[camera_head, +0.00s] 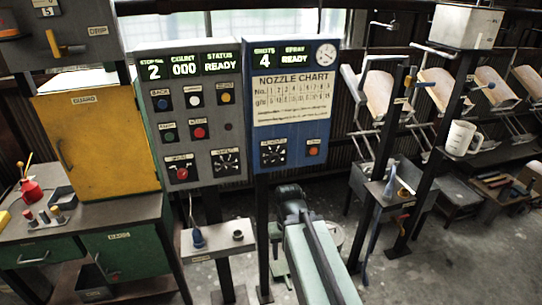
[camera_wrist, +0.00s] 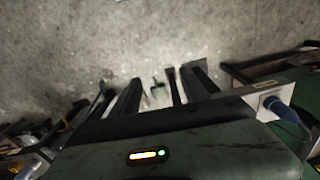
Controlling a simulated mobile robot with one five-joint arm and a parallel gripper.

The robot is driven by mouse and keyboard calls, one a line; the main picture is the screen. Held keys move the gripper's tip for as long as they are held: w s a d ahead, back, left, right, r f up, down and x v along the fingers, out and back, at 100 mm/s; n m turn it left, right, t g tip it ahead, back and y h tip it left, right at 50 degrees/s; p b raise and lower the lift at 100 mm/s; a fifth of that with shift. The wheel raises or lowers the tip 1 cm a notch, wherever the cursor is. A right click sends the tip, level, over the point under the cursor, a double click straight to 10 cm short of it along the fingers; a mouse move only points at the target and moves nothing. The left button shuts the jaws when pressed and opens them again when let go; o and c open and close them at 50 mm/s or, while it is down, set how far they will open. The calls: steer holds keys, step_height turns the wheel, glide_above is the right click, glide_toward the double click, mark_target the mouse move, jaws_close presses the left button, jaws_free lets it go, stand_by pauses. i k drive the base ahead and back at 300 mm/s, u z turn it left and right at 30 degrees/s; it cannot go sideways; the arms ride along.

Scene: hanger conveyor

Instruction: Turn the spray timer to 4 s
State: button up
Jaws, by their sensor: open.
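The spray timer appears to be the black dial (camera_head: 272,152) low on the blue panel (camera_head: 257,100); its label and pointer setting are too small to read. The panel's display (camera_head: 279,57) shows shots 4 and spray READY. The dark end of my arm, taken as my gripper (camera_head: 290,197), is below and slightly right of the dial, apart from the panel. Its jaws are not distinct, and nothing shows held. In the wrist view, dark bars and a green body with small lights fill the lower part; the dial is not visible there.
A grey panel (camera_head: 198,130) with buttons and knobs stands left of the blue one. Below it, a small shelf (camera_head: 228,237) holds a blue nozzle (camera_head: 197,238). A yellow guard door (camera_head: 95,145) is further left. A post with a shelf (camera_head: 388,193) stands right.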

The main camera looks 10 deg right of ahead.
mark_target(274, 158)
steer(key=k, duration=1.25)
steer(key=u, duration=0.35)
steer(key=i, duration=0.45)
steer(key=u, duration=0.75)
steer(key=i, duration=0.95)
steer(key=u, duration=0.25)
